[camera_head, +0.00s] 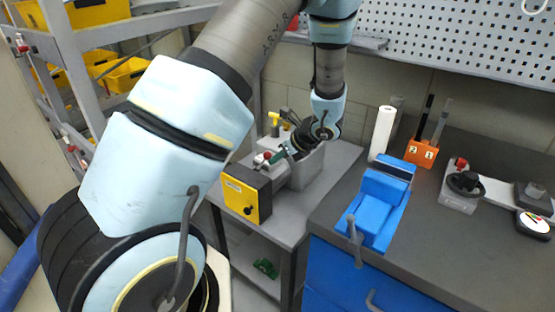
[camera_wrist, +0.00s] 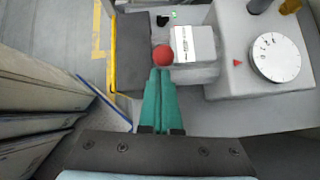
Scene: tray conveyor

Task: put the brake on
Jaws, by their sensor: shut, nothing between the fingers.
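A red ball knob (camera_wrist: 162,56) sits beside a grey block with a white label plate (camera_wrist: 194,45) in the wrist view. I cannot tell for sure which part is the brake; the knob may be its handle. The knob also shows in the head view (camera_head: 267,155), just behind the yellow-faced box. My gripper (camera_wrist: 163,72) has green fingers, shut and empty, their tips just short of the knob in the picture. In the head view my gripper (camera_head: 277,157) is small and partly hidden among the machine's parts. Whether the tips touch the knob cannot be told.
A yellow-faced box (camera_head: 240,201) stands at the table's front edge. A white dial (camera_wrist: 276,58) is on the grey housing to the right. A blue vise (camera_head: 376,207) and an orange holder (camera_head: 423,153) stand on the right bench. Shelving (camera_head: 70,60) rises at left.

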